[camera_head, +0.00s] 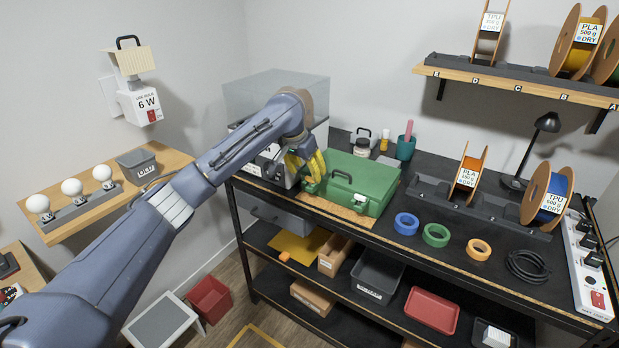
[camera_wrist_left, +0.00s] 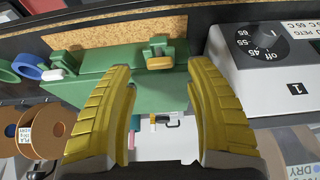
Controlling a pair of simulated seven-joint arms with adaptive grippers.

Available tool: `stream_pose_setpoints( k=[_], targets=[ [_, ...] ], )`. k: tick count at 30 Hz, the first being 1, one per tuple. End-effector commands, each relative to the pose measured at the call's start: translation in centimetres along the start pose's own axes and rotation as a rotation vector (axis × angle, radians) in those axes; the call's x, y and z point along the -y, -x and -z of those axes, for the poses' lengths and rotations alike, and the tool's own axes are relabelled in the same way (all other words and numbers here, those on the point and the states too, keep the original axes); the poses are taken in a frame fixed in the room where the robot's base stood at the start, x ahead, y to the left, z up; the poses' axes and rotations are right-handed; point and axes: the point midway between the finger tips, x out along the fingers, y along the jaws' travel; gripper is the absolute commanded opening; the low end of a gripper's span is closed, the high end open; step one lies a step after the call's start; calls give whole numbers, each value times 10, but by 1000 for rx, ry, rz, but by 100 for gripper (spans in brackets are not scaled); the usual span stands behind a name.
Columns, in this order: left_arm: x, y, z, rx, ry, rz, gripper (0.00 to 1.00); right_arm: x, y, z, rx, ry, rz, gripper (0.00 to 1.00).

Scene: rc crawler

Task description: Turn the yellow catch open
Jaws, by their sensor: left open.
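The green case (camera_head: 372,178) sits shut on the workbench, its handle on top. In the left wrist view the yellow catch (camera_wrist_left: 160,63) sits in a green bracket at the edge of the green case (camera_wrist_left: 100,90). A similar bracket with a white piece (camera_wrist_left: 53,74) is further left. My left gripper (camera_head: 317,176) is at the left end of the case. In the left wrist view my left gripper (camera_wrist_left: 160,72) is open and empty, and the catch appears between its yellow fingertips. I cannot tell how close they are. The right gripper is out of view.
A grey-white box with a dial (camera_wrist_left: 264,40) stands close beside the case. A cork-coloured strip (camera_wrist_left: 130,30) lies along the case. Blue (camera_head: 406,223), green (camera_head: 436,235) and orange (camera_head: 478,249) rings lie to the right. A spool holder (camera_head: 480,210) stands behind them.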

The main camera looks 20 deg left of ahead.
Motion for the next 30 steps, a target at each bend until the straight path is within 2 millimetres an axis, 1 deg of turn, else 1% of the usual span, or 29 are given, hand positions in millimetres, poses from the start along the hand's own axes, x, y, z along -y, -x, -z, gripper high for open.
stream_pose_setpoints(
  k=[1,3,9,15,22,23,30],
  targets=[
    [0,-8,-1,3,2,-2,54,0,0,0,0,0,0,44],
    [-1,-15,0,1,2,-2,54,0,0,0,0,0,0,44],
    [0,-30,0,1,1,-2,54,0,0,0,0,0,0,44],
    [0,-35,0,0,1,0,54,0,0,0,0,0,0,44],
    [0,-35,0,0,1,0,54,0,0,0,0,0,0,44],
    [0,-35,0,0,1,0,56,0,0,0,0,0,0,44],
    [0,-35,0,0,0,0,29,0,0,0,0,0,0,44]
  ],
)
